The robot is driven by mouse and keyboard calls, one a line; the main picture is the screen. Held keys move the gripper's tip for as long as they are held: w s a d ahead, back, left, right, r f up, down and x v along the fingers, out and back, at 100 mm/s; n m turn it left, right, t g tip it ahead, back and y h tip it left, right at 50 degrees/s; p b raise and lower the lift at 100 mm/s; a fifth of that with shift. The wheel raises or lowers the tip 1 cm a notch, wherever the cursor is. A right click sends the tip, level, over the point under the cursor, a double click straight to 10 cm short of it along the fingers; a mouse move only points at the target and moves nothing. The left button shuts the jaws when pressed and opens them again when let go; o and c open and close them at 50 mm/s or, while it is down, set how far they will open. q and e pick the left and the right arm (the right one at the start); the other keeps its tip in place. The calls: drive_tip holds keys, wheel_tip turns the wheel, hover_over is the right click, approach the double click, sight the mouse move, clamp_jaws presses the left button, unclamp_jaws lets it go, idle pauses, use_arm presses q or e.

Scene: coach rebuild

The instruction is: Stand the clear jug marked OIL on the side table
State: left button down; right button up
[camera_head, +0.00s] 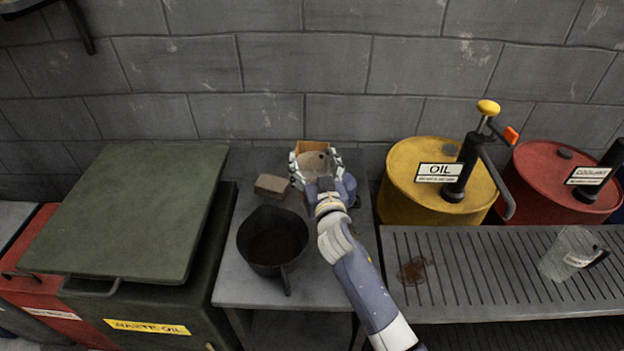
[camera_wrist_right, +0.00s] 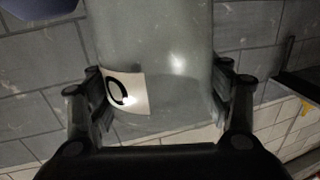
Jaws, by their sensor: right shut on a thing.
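My right gripper (camera_head: 315,163) is shut on the clear jug (camera_head: 313,163) over the back of the grey side table (camera_head: 235,285). In the right wrist view, the jug (camera_wrist_right: 170,50) is between the fingers (camera_wrist_right: 160,100) and bears a white label starting with "O". The rest of the label is hidden round its side. I cannot tell whether the jug's base touches the table. My left gripper is not in view.
On the side table are a dark pot (camera_head: 272,240), a small grey-brown block (camera_head: 271,187) and a brown box (camera_head: 313,146) behind my gripper. Left is a green-lidded waste oil bin (camera_head: 130,205). Right are a yellow OIL drum (camera_head: 405,180), a red coolant drum (camera_head: 540,165) and a slatted bench (camera_head: 480,280) with another clear jug (camera_head: 568,250).

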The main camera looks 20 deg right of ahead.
sight(311, 166)
drive_tip(key=shift+f+b, duration=0.55)
drive_tip(key=shift+f, duration=1.4)
drive_tip(key=shift+f, duration=0.1)
drive_tip(key=o, duration=1.6)
drive_tip(key=s, duration=1.2)
drive_tip(key=shift+a+b, duration=0.25)
drive_tip(key=shift+b, duration=0.2)
